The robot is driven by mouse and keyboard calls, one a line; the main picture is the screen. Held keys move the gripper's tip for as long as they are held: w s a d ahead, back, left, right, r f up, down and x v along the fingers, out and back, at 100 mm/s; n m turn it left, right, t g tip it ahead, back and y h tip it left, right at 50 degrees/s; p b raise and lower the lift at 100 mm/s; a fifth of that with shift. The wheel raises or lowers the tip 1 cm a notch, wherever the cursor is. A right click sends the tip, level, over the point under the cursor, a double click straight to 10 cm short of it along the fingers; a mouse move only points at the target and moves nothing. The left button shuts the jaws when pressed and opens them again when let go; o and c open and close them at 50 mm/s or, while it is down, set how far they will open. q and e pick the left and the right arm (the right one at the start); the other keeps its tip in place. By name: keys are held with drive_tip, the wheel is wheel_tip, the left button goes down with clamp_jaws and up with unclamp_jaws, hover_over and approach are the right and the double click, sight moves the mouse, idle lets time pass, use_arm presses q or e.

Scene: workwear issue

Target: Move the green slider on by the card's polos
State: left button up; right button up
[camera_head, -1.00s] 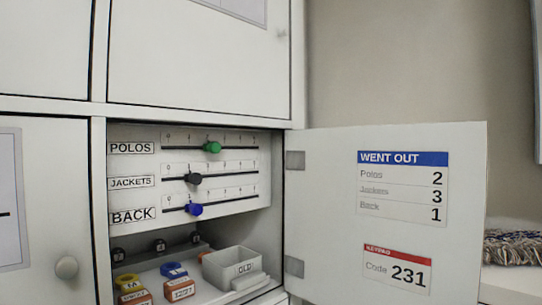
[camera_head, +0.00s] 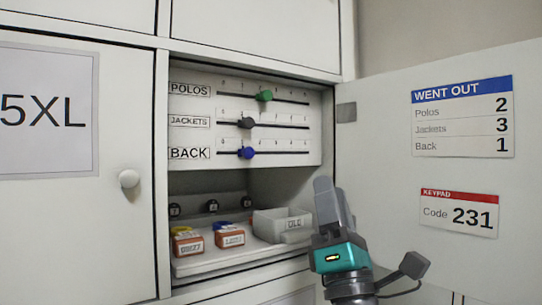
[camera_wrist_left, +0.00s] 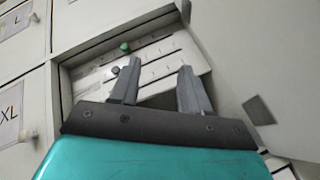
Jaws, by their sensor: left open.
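The green slider (camera_head: 264,96) sits about midway along the top track, beside the POLOS label (camera_head: 189,90). In the left wrist view the green slider (camera_wrist_left: 125,47) shows beyond the left finger. The WENT OUT card (camera_head: 462,117) on the open door reads Polos 2, Jackets 3, Back 1. My left gripper (camera_head: 334,192) is in front of the cupboard opening, below and to the right of the sliders. In the left wrist view its fingers (camera_wrist_left: 160,68) are apart with nothing between them. My right gripper is not in view.
A dark slider (camera_head: 245,123) and a blue slider (camera_head: 246,153) sit on the tracks below. A grey OLD bin (camera_head: 283,226) and small labelled boxes (camera_head: 230,236) stand on the shelf. The open door (camera_head: 390,180) bounds the right side; a keypad card (camera_head: 459,212) reads 231.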

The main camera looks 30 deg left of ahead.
sight(268, 99)
use_arm(q)
drive_tip(key=a+r+n+g+y, duration=0.1)
drive_tip(key=a+r+n+g, duration=0.2)
drive_tip(key=r+n, duration=0.2)
drive_tip(key=a+r+n+g+y, duration=0.2)
drive_tip(key=a+r+n+g, duration=0.2)
drive_tip(key=r+n, duration=0.1)
drive_tip(key=a+r+n+g+y, duration=0.2)
drive_tip(key=a+r+n+g, duration=0.2)
drive_tip(key=r+n, duration=0.1)
drive_tip(key=shift+a+r, duration=0.15)
drive_tip(key=shift+r, duration=0.35)
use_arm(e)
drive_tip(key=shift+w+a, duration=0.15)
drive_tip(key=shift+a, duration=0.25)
use_arm(q)
drive_tip(key=shift+c, duration=0.3)
clamp_jaws()
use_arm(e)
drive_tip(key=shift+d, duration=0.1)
